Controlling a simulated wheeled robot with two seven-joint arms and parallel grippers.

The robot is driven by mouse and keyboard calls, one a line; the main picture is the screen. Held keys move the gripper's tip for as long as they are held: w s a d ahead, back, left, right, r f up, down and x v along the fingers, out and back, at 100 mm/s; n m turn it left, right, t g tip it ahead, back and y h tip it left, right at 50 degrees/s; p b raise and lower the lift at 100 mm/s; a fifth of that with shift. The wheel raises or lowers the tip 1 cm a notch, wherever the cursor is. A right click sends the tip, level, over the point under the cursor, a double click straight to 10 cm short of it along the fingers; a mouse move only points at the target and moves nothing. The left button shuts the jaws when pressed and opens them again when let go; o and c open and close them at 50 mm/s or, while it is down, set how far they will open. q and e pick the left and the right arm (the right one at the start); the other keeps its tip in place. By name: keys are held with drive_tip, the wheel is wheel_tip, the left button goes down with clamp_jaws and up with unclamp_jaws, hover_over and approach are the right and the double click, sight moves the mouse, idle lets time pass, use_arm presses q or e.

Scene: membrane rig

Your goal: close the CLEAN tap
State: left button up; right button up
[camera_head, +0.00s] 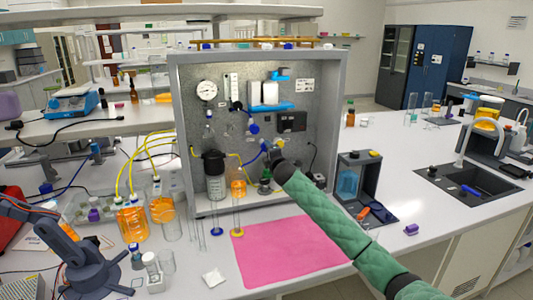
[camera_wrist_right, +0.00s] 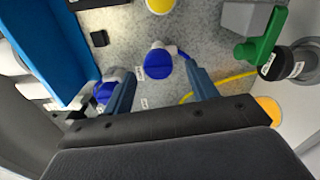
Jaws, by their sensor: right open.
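The membrane rig is a grey framed panel (camera_head: 210,120) with a gauge, tubing and small valves. A blue tap knob (camera_wrist_right: 158,62) lies between and beyond the fingertips in the right wrist view. A second blue knob (camera_wrist_right: 105,92) is close by the left-hand finger. A green tap handle (camera_wrist_right: 262,42) is at the upper right of that view, apart from the fingers. The small labels are too blurred to read, so I cannot tell which tap is CLEAN. My right gripper (camera_wrist_right: 162,90) is open and empty before the panel. My left gripper is not in view.
A pink mat (camera_head: 285,252) lies on the bench before the rig. Orange-filled bottles (camera_head: 132,222) stand at left, with yellow tubes. A black filter housing (camera_head: 214,162) and a cylinder stand at the panel's left. A dark-framed stand (camera_head: 358,180) is at right.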

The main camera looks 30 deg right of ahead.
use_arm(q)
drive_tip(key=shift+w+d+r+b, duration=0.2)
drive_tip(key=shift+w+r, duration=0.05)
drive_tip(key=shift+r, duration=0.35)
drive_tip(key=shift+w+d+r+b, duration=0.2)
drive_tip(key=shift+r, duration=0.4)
use_arm(e)
drive_tip(key=shift+v, duration=1.45)
